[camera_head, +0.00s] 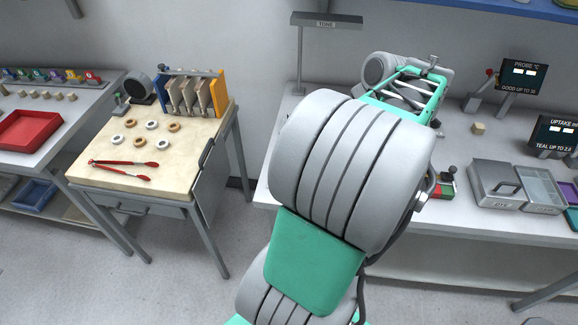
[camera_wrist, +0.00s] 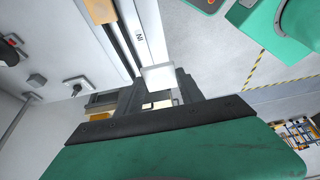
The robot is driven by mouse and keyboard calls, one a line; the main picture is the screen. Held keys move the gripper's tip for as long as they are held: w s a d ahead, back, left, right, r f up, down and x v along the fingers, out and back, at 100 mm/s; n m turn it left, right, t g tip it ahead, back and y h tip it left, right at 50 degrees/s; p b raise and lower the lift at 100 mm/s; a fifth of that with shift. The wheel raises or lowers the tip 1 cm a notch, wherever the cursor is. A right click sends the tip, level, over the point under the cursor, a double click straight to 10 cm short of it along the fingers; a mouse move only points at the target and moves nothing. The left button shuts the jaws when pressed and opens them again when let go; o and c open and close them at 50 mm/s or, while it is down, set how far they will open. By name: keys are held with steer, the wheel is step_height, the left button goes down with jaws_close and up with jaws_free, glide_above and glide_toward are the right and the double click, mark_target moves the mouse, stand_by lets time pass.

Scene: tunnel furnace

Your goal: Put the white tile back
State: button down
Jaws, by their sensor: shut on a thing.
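My gripper (camera_wrist: 160,88) shows in the wrist view, with dark fingers beyond a black bar and a green body. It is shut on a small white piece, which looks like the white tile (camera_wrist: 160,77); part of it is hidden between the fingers. The tile is close to the end of a long white housing (camera_wrist: 147,30) marked "IN"; I cannot tell if they touch. In the head view my own arm fills the middle and hides the tile and the fingers.
In the head view, a cream-topped table (camera_head: 97,172) at left holds several rings, red tongs (camera_head: 124,164) and a rack of upright plates (camera_head: 190,96). A grey lidded box (camera_head: 495,184) and display signs (camera_head: 523,76) stand on the right bench. A red tray (camera_head: 28,131) lies far left.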

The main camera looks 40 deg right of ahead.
steer(key=w+f+p, duration=0.1)
steer(key=w+f, duration=0.2)
steer(key=w, duration=0.1)
steer(key=w+f+p, duration=0.1)
steer(key=w+f, duration=0.7)
steer(key=shift+d+f+p, duration=0.25)
steer(key=shift+d+p, duration=0.15)
steer(key=shift+f+b, duration=0.8)
steer(key=shift+f, duration=0.15)
steer(key=c, duration=0.7)
jaws_free()
steer(key=shift+c, duration=0.2)
